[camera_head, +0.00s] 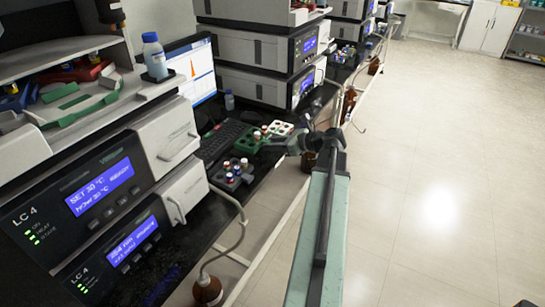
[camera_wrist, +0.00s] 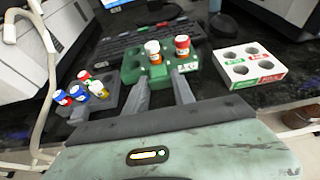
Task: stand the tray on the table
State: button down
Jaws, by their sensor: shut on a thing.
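A green tray (camera_wrist: 160,80) with several round holes is between the fingers of my gripper (camera_wrist: 159,77) in the wrist view. It looks upright and carries an orange vial (camera_wrist: 153,52) with a white cap and a red-capped vial (camera_wrist: 182,46). My gripper is shut on its near side. In the head view the green tray (camera_head: 246,146) is over the dark bench, left of my gripper (camera_head: 290,147). Whether its underside touches the bench top I cannot tell. My fingers hide part of its near face.
A white tray (camera_wrist: 250,79) with empty holes lies to the right on the dark bench (camera_wrist: 300,98). A grey tray (camera_wrist: 111,95) with several vials is to the left. A keyboard (camera_head: 222,139) lies behind. Instrument stacks (camera_head: 100,195) flank the bench. The floor (camera_head: 440,180) at right is clear.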

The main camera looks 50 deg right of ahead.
aim_at(273, 156)
notch_tip(273, 156, down, 4)
jog(key=b, duration=0.3)
jog(key=shift+r, duration=0.3)
jog(key=shift+f, duration=0.25)
jog(key=c, duration=1.1)
grip_release()
jog(key=shift+r, duration=0.1)
jog(key=shift+o, duration=0.2)
jog(key=shift+r, duration=0.15)
jog(key=p+v, duration=0.4)
jog(key=v, duration=0.8)
jog(key=shift+p, duration=0.35)
